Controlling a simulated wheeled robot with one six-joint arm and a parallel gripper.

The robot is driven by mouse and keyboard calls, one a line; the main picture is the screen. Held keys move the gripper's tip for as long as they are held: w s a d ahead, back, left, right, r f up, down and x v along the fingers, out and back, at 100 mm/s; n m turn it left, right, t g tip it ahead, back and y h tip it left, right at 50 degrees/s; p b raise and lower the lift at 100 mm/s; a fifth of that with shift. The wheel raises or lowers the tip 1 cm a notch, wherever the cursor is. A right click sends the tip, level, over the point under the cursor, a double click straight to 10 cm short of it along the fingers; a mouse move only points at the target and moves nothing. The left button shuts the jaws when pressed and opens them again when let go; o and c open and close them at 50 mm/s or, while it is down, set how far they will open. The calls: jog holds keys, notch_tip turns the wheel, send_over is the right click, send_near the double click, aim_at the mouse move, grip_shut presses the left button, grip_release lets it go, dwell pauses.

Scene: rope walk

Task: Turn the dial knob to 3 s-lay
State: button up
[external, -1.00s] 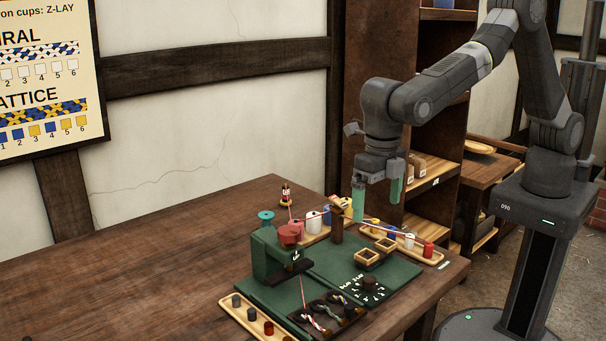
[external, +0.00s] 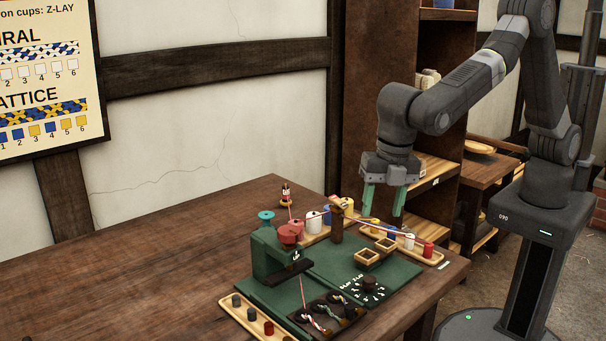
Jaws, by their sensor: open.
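The dial knob (external: 369,284) is a small dark round knob on the green base plate (external: 325,257), near its front right. White marks and lettering surround it; they are too small to read, and I cannot tell which mark it points at. My gripper (external: 384,209) hangs above and behind the knob, fingers pointing down. Its two green fingers are wide apart with nothing between them. It is well clear of the knob.
A green press-like stand (external: 270,254) is left of the knob. Two small wooden frames (external: 367,257) lie behind it, near a wooden post (external: 336,222) with cord. A dark tray (external: 322,318) is in front, and a tray of coloured pegs (external: 430,252) is behind right. The table's left side is clear.

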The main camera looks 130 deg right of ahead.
aim_at(370, 278)
jog(key=s+a+f+m+t+h+b, duration=0.15)
jog(key=m+b, duration=0.35)
jog(key=m, duration=0.5)
jog(key=s+a+f+m+t+h+b, duration=0.1)
jog(key=s+a+f+m+b, duration=0.3)
jog(key=m, duration=0.6)
jog(key=x, duration=0.4)
jog(key=w+d+x, duration=0.1)
jog(key=x, duration=0.4)
jog(key=w+r+x, duration=0.1)
jog(key=x, duration=0.4)
jog(key=shift+w+d, duration=0.3)
jog(key=shift+d, duration=0.05)
jog(key=c, duration=1)
